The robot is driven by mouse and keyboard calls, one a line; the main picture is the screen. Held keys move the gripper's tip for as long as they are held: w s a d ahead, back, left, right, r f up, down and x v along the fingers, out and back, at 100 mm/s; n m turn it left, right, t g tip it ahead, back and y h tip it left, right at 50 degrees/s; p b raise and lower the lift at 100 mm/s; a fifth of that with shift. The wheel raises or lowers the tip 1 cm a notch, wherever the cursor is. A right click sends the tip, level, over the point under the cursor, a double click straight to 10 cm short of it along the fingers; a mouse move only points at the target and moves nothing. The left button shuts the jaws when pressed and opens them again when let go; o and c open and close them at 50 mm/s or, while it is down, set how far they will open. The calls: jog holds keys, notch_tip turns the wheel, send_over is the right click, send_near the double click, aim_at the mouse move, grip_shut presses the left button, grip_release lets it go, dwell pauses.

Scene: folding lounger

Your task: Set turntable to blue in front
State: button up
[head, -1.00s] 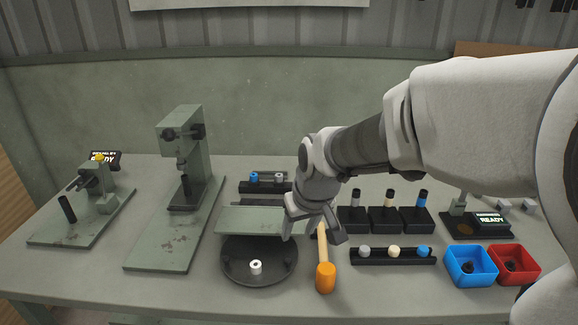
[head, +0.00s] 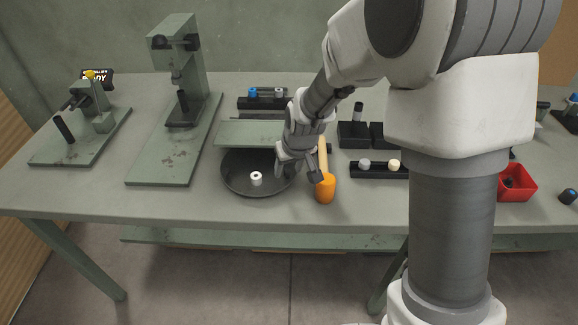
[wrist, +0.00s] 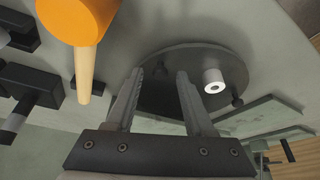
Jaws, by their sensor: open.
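The turntable (head: 235,181) is a dark round disc on the bench with a green upright panel (head: 262,132) across its back part. A white ring-like piece (head: 256,178) stands on its front part, and it also shows in the wrist view (wrist: 213,82). I see no blue piece on the visible part of the disc; the area behind the panel is hidden in the head view. My gripper (head: 284,171) is open at the disc's right edge, pointing down. In the wrist view its two fingers (wrist: 162,78) straddle part of the disc's rim area, with nothing clearly held.
An orange mallet (head: 325,188) lies close to the right of my gripper. A black rack with blue and grey pieces (head: 263,98) stands behind the turntable. A green press (head: 181,75) stands left. A red bin (head: 517,182) is at the right. My arm hides much of the right side.

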jog(key=shift+c, duration=0.2)
grip_shut()
dwell(1.3)
